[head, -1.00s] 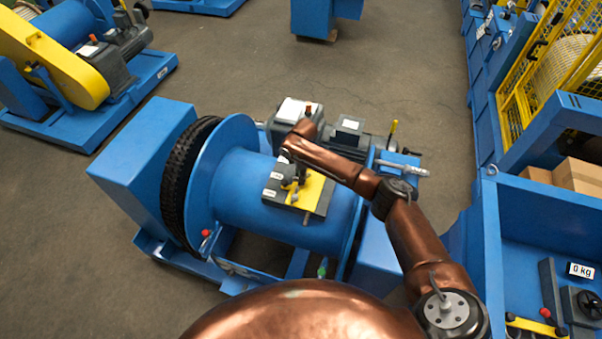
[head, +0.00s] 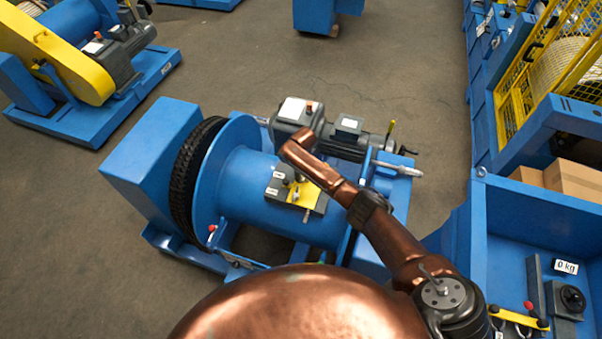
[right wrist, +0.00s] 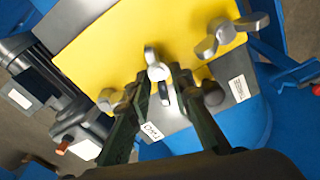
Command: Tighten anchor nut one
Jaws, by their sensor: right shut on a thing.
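A yellow plate (head: 306,195) on a dark grey block sits on top of the blue drum (head: 240,190); the plate also fills the upper middle of the right wrist view (right wrist: 130,40). Several silver wing nuts stand on it and on the grey block. My right gripper (right wrist: 162,80) points down at the plate, its dark fingers shut on one wing nut (right wrist: 157,70). Another wing nut (right wrist: 220,36) stands to the right, near a plate corner. Others sit beside the left finger (right wrist: 110,100) and right finger (right wrist: 212,92). My left gripper is out of view.
A grey motor (head: 300,115) stands behind the drum. A black chain (head: 190,165) runs around the drum's left flange. A blue bench (head: 510,235) with a 0 kg display (head: 565,266) is at the right. Open floor lies at left and behind.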

